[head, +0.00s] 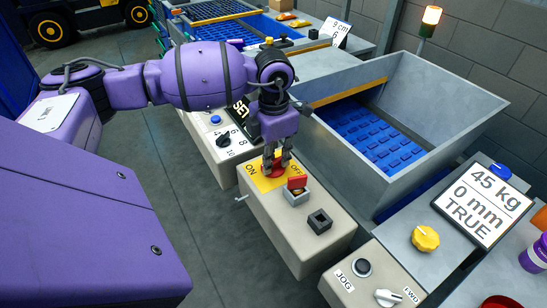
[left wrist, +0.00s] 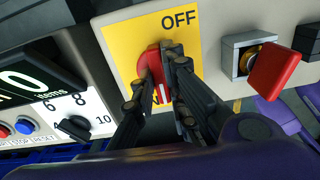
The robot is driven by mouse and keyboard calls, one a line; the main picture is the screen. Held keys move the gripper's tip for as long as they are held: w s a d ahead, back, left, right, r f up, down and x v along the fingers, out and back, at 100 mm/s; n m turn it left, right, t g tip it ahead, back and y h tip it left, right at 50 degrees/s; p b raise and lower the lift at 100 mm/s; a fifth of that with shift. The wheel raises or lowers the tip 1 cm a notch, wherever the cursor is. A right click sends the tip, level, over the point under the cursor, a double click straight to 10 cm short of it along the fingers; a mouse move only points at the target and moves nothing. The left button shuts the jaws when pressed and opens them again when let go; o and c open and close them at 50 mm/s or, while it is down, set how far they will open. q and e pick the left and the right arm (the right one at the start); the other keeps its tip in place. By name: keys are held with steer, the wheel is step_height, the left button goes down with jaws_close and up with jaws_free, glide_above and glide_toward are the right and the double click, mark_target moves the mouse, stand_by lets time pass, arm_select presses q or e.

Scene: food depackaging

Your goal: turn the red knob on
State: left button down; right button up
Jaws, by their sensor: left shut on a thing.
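The red knob (head: 268,168) sits on a yellow plate (head: 252,182) marked ON and OFF, on a beige control box. In the left wrist view the red knob (left wrist: 149,66) is partly hidden by the fingers, and the OFF label (left wrist: 179,20) is clear. The ON label there is mostly covered. My left gripper (head: 277,162) reaches down onto the knob. In the left wrist view its fingers (left wrist: 160,75) are shut on the knob, one on each side. My right gripper is not in view.
Beside the plate is a red flip cover (head: 297,182), standing open over a button, which the left wrist view also shows (left wrist: 281,78). A black square switch (head: 319,221) is nearer. A black selector dial (head: 223,139) is to the left. A grey hopper (head: 345,165) stands right.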

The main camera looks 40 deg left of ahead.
mark_target(273, 161)
arm_select(q)
steer(key=c, duration=1.8)
jaws_free()
steer(key=shift+o, duration=0.2)
steer(key=shift+r, duration=0.2)
step_height(273, 161, up, 12)
steer(key=shift+f, duration=0.2)
